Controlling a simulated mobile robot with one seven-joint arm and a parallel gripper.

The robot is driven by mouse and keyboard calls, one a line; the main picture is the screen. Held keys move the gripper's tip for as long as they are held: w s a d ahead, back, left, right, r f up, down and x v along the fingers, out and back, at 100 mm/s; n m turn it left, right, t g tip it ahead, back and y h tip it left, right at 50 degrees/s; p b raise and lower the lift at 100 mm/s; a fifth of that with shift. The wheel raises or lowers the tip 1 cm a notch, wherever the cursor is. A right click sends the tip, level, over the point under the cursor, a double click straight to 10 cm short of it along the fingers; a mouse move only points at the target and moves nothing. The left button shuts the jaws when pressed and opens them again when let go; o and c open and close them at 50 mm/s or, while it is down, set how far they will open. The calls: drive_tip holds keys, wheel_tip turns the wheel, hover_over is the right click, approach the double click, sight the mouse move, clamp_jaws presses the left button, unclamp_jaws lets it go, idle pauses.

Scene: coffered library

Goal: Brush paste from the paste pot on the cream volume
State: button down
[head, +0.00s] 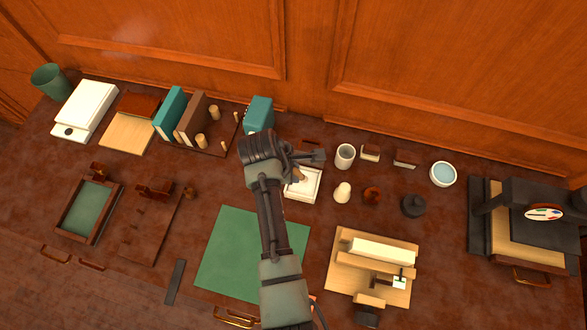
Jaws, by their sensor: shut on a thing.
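My gripper (316,158) is at the middle of the head view, shut, above the back edge of a white square tray (309,196). A small tan piece (300,175) shows just below it over the tray. It may be a brush handle, but the arm hides much of it and I cannot tell what the jaws hold. A cream block (380,250), which looks like the cream volume, lies in a pale wooden frame (345,275) at front right. A white cup (345,154) stands right of the gripper and may be the paste pot; its contents are unclear.
A round bowl (443,173) with pale blue contents stands farther right, near a dark press (530,225). A small cream vessel (342,193) and a dark weight (413,206) stand between. Upright books (190,118) are at back left. A green mat (225,255) lies under my arm.

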drive_tip(key=shift+f, duration=0.65)
idle(1.9)
wheel_tip(320, 180, up, 7)
drive_tip(key=p, duration=0.7)
drive_tip(key=shift+r, duration=0.1)
idle(0.9)
